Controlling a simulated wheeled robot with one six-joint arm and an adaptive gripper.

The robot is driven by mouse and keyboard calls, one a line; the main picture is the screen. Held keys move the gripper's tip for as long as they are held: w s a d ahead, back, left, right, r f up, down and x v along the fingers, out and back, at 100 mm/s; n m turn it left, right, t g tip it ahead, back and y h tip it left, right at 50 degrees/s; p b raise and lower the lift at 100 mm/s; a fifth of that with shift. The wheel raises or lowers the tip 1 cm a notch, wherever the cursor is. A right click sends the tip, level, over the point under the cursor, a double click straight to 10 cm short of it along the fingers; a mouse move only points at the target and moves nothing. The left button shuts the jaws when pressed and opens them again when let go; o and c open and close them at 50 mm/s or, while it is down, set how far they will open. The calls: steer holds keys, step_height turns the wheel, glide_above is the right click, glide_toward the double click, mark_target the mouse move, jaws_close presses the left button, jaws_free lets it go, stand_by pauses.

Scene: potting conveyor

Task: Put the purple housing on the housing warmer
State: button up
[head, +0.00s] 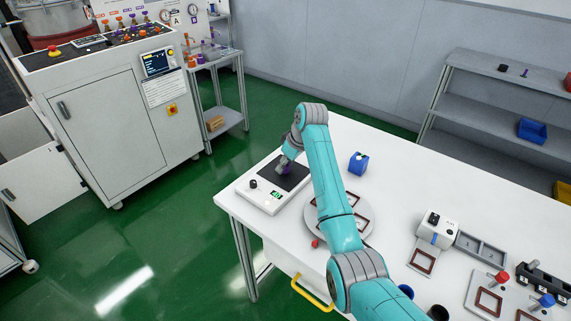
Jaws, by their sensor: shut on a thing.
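The housing warmer (260,196) is a white box with a dark plate on top, a black knob and a green lit display, at the left end of the white table. Only a small purple patch of the housing shows, the rest being hidden by the gripper. I cannot tell whether it touches the plate or hangs just above it.
A round grey plate with brown frames (356,232) lies partly under my arm. A blue container (358,163) stands behind it. A white device (437,230), a grey tray (481,251) and fixtures with red and blue knobs (501,278) are at the right.

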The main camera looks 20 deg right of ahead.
steer(key=shift+f, duration=0.15)
steer(key=o, duration=0.8)
steer(key=v, duration=1.2)
steer(key=shift+r, duration=0.25)
steer(key=shift+w+a, duration=0.1)
